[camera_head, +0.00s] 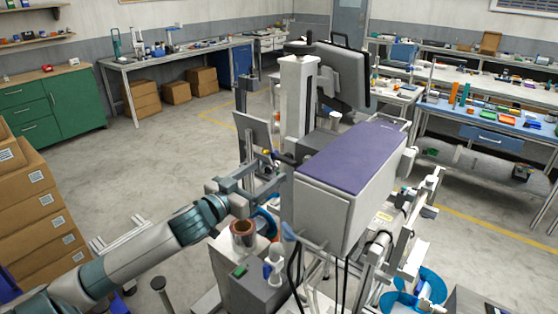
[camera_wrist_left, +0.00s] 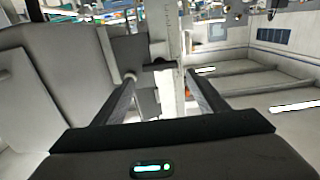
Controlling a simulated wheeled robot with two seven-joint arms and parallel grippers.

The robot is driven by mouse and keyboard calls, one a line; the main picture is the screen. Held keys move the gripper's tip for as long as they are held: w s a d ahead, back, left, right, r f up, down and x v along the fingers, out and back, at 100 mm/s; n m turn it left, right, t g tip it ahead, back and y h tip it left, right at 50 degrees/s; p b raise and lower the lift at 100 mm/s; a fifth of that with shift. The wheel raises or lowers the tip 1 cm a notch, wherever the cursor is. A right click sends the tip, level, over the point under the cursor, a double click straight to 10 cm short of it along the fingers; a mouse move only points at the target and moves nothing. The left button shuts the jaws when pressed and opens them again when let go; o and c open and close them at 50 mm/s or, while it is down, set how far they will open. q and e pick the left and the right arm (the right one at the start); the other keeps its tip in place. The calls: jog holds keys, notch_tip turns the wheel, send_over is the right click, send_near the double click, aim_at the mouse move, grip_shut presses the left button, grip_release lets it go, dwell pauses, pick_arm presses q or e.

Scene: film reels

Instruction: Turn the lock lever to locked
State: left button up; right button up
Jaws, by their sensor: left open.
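My left gripper (camera_head: 273,169) reaches in from the left to the side of a machine with a purple-topped grey housing (camera_head: 345,160). In the left wrist view its two fingers stand apart, with open space between their tips (camera_wrist_left: 161,80). A short dark piece (camera_wrist_left: 160,64), which looks like the lock lever, lies across a pale upright post (camera_wrist_left: 174,50) just beyond the fingertips. In the head view a small dark part (camera_head: 285,157) shows beside the gripper, with a yellow end near it. I cannot tell whether the fingers touch the lever or which way it is set. My right gripper is out of view.
Black cables hang under the housing. A grey panel (camera_head: 253,137) stands close behind the gripper. Stacked cardboard boxes (camera_head: 45,215) are at the left. The floor (camera_head: 160,160) beyond my left arm is clear.

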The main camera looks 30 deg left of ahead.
aim_at(283, 161)
pick_arm(q)
jog(key=w+p, duration=0.1)
jog(key=w, duration=0.1)
jog(key=w+p, duration=0.1)
jog(key=w, duration=0.2)
jog(key=shift+w+d+r, duration=0.15)
jog(key=shift+d, duration=0.05)
jog(key=shift+w+d, duration=0.1)
jog(key=shift+w, duration=0.7)
jog(key=shift+c, duration=0.2)
jog(key=c, duration=0.7)
